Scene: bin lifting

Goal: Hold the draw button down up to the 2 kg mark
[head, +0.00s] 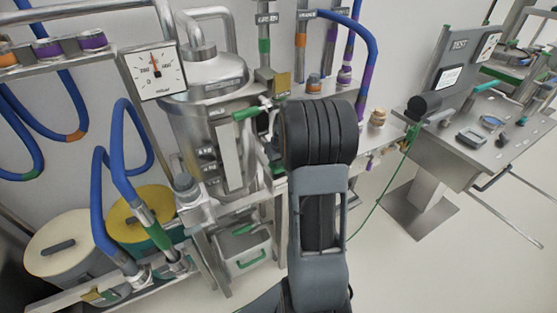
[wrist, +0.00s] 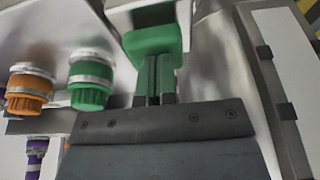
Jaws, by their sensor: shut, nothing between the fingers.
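In the wrist view my gripper (wrist: 156,68) is shut, with its narrow fingers pointing up the picture. A green block (wrist: 152,40), which looks like the draw button, sits under a pale housing (wrist: 150,13) right at the fingertips. I cannot tell whether the fingers touch it or press it. A steel vessel (head: 207,78) stands left of my arm in the head view. A pale upright strip (head: 229,155) is on its front, and a similar strip (wrist: 284,65) shows in the wrist view. No 2 kg mark is readable. My arm hides the gripper in the head view.
Orange (wrist: 30,88) and green (wrist: 91,80) ringed fittings stand left of my fingers. A green-handled drawer or bin (head: 245,248) is below the vessel. A bench (head: 480,150) stands right, with open floor before it.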

